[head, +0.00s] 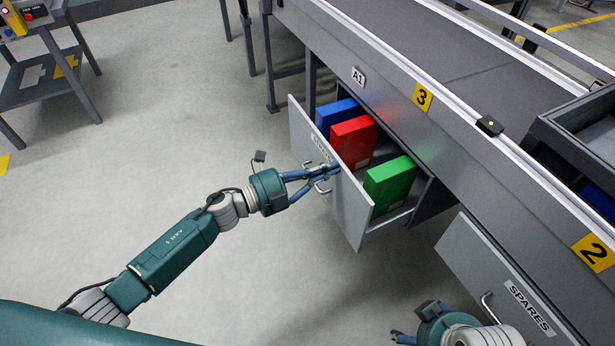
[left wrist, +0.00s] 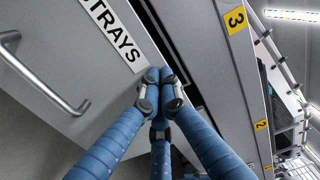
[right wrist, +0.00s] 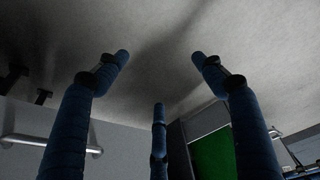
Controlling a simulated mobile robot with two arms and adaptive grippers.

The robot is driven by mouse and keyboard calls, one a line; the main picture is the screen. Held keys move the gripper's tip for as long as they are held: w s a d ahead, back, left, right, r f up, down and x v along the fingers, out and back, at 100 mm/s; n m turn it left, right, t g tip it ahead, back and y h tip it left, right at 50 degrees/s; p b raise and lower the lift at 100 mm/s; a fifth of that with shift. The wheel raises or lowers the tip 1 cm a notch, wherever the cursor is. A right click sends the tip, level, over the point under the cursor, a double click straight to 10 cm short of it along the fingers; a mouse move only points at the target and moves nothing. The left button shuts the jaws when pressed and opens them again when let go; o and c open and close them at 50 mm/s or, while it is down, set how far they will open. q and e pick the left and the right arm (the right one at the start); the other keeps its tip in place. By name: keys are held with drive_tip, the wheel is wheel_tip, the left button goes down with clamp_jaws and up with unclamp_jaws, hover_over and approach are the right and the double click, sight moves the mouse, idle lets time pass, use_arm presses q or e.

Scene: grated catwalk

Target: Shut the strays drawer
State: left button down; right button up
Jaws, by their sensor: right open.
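The strays drawer (head: 352,210) stands open under the conveyor bench, with a grey front, a metal handle and a label partly hidden by my fingers. The drawer holds a blue box (head: 335,113), a red box (head: 353,142) and a green box (head: 390,185). My left gripper (head: 336,170) is at the drawer front. In the left wrist view its fingers (left wrist: 160,75) are together, empty, beside the label (left wrist: 115,32), with the handle (left wrist: 45,80) off to the left; contact is unclear. My right gripper (right wrist: 160,57) is open and empty over the floor, near the spares drawer.
The spares drawer (head: 505,285), with a handle and label, is at the lower right. The bench edge (head: 440,100) runs above both drawers. A grey tray (head: 550,135) sits on the right. A small workstand (head: 45,75) is at the upper left. The floor to the left is clear.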

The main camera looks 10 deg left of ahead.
use_arm(q)
drive_tip(key=b+x, duration=0.4)
drive_tip(key=x, duration=1.2)
drive_tip(key=shift+r, duration=0.2)
use_arm(e)
drive_tip(key=w+a+r+t+y, duration=0.1)
drive_tip(key=w+a+r+t, duration=0.2)
drive_tip(key=w, duration=0.5)
drive_tip(key=w+a+r+t+y, duration=0.1)
drive_tip(key=w+a+r+t, duration=0.2)
drive_tip(key=w+r+t, duration=0.3)
drive_tip(key=w+r, duration=0.1)
drive_tip(key=w, duration=0.1)
drive_tip(key=shift+w+n+y, duration=0.3)
drive_tip(key=shift+w, duration=0.05)
use_arm(q)
drive_tip(key=shift+w+r, duration=0.1)
drive_tip(key=shift+w, duration=0.05)
